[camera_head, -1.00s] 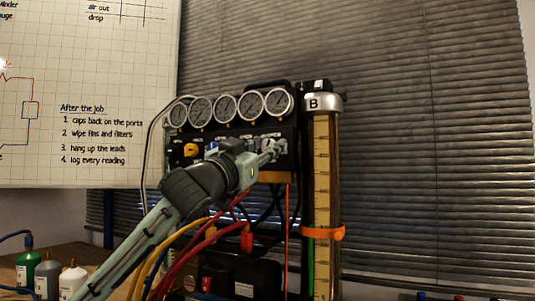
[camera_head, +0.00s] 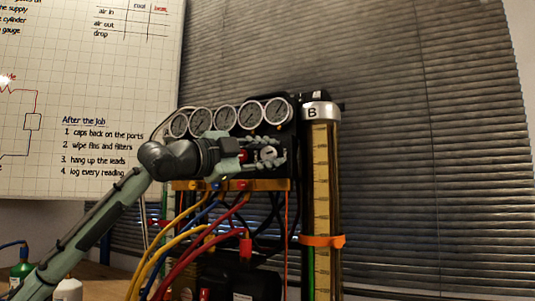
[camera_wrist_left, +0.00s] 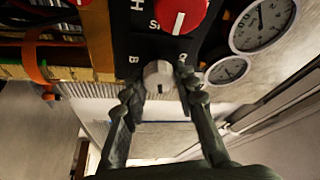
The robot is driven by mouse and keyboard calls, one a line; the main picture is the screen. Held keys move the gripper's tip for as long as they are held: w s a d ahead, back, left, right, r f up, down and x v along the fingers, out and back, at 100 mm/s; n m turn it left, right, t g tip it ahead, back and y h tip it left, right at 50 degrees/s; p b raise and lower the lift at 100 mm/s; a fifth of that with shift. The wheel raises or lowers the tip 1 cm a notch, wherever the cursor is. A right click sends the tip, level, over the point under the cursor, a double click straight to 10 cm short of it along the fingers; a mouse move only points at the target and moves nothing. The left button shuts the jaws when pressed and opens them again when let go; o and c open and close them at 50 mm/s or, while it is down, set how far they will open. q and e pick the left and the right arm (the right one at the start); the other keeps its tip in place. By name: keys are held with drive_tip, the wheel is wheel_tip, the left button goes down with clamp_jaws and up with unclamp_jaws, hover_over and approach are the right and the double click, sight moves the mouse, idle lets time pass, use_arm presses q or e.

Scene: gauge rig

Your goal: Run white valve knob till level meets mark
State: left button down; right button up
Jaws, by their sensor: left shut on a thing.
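The white valve knob (camera_wrist_left: 158,72) sits on a black panel in the left wrist view, with a dark line on its face. My left gripper (camera_wrist_left: 158,86) is shut on it, one finger on each side. In the head view the left gripper (camera_head: 267,155) reaches the panel from the left, below the gauges, and the knob is mostly covered. The tall tube marked B (camera_head: 321,185) stands right of the panel with a yellowish scale. An orange band (camera_head: 322,241) circles its lower part. I cannot make out the liquid level clearly. My right gripper is not in view.
Several round gauges (camera_head: 225,117) line the panel top. A red knob (camera_wrist_left: 180,12) sits beside the white one. Yellow, blue and red hoses (camera_head: 190,245) hang from a brass manifold (camera_head: 270,184) below the arm. Bottles (camera_head: 68,289) stand at lower left.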

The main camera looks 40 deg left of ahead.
use_arm(q)
drive_tip(key=shift+m+g+p, duration=0.3)
drive_tip(key=shift+m+g, duration=0.1)
drive_tip(key=shift+m, duration=0.7)
drive_tip(key=shift+m+h, duration=0.3)
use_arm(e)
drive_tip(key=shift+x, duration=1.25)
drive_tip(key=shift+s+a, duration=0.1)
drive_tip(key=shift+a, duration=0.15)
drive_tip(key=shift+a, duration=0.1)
use_arm(q)
drive_tip(key=c, duration=1.2)
unclamp_jaws()
drive_tip(key=shift+o, duration=0.2)
drive_tip(key=s+a, duration=0.1)
drive_tip(key=s, duration=1.1)
drive_tip(key=shift+f, duration=0.35)
